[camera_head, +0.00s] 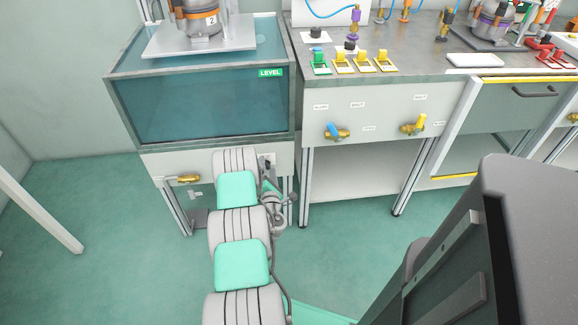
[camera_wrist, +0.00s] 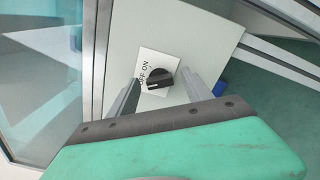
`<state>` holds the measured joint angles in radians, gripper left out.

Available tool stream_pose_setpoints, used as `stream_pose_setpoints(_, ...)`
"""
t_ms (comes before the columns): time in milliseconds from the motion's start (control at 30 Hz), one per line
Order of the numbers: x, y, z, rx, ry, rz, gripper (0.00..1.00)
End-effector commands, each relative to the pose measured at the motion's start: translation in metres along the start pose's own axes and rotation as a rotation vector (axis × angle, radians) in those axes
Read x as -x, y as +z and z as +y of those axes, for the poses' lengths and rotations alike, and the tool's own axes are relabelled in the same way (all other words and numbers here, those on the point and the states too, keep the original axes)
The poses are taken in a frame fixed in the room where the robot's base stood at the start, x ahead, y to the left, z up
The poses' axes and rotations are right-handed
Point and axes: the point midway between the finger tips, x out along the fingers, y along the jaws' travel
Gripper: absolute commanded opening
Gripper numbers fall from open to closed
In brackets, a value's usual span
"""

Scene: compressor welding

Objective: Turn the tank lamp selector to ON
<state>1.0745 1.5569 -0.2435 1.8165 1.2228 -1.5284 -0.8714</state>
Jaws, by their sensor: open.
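The tank lamp selector (camera_wrist: 158,77) is a black knob on a white plate marked OFF and ON, fixed to a pale panel. In the wrist view a pale mark on the knob lies on the side nearer the word OFF. My gripper (camera_wrist: 161,80) is open, with one finger on each side of the knob. I cannot tell whether either finger touches it. In the head view a small dark fitting on the panel under the tank (camera_head: 200,105), likely the selector (camera_head: 269,161), shows beside my arm. My fingertips are not clear there.
A brass valve (camera_head: 188,179) sits on the same panel, left of my arm. To the right a bench (camera_head: 420,60) carries blue-handled (camera_head: 335,130) and yellow-handled (camera_head: 415,124) valves on its front. Tank frame legs stand close to my wrist. The green floor in front is open.

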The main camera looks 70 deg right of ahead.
Motion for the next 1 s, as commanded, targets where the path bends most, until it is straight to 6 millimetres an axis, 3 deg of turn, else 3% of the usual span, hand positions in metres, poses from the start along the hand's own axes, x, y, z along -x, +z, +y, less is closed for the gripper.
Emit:
stream_pose_setpoints(100,-0.0013,-0.0091,0.006,0.0,0.01,0.015,0.58)
stream_pose_setpoints(333,-0.0017,-0.0066,0.0054,0.0,0.011,0.01,0.58)
stream_pose_setpoints(1000,-0.0015,-0.0058,0.0047,0.0,0.009,0.009,0.03)
